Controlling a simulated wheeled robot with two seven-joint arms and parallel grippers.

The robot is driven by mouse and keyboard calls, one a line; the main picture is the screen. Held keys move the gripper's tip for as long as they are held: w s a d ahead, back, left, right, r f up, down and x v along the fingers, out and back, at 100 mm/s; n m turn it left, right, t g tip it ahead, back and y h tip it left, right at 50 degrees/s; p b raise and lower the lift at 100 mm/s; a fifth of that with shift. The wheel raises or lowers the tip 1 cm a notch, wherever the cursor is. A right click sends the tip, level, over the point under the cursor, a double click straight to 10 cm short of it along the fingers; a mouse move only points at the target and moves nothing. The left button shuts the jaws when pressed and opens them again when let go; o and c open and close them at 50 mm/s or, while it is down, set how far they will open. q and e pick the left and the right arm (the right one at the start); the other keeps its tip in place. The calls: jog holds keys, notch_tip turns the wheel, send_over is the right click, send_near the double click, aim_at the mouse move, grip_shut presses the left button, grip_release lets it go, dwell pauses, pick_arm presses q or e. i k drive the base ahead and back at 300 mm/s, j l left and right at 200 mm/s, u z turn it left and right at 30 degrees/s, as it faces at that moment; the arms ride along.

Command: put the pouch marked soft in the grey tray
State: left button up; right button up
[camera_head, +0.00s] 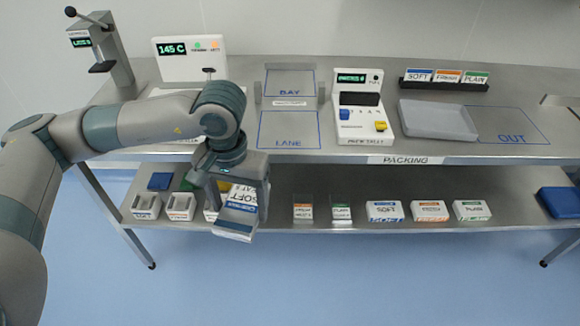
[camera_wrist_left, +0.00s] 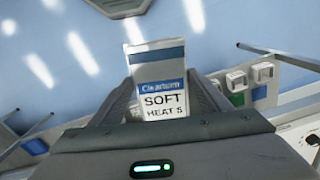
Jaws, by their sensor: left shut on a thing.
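The pouch marked soft (camera_head: 240,199) is white with a blue band. My left gripper (camera_head: 238,202) is shut on it and holds it in front of the table, above the lower shelf's front edge in the picture. In the left wrist view the pouch (camera_wrist_left: 162,88) stands between the fingers of the gripper (camera_wrist_left: 160,100), and its label reads SOFT and HEAT 5. The grey tray (camera_head: 437,119) lies empty on the table top to the right, well apart from the gripper. My right gripper is not in view.
The PACKING table (camera_head: 290,151) has a lower shelf with several small boxes (camera_head: 384,210). A keypad device (camera_head: 360,107) stands just left of the tray. A temperature display (camera_head: 190,50) and a lever stand are at the left. The OUT area (camera_head: 511,125) is clear.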

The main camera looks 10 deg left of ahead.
aim_at(426, 122)
jog(key=z, duration=1.8)
jog(key=i+j, duration=0.2)
jog(key=j, duration=0.15)
jog(key=i+j, duration=0.15)
jog(key=j, duration=0.25)
jog(key=i+j, duration=0.2)
jog(key=j, duration=0.15)
jog(key=i+j, duration=0.2)
jog(key=j, duration=0.2)
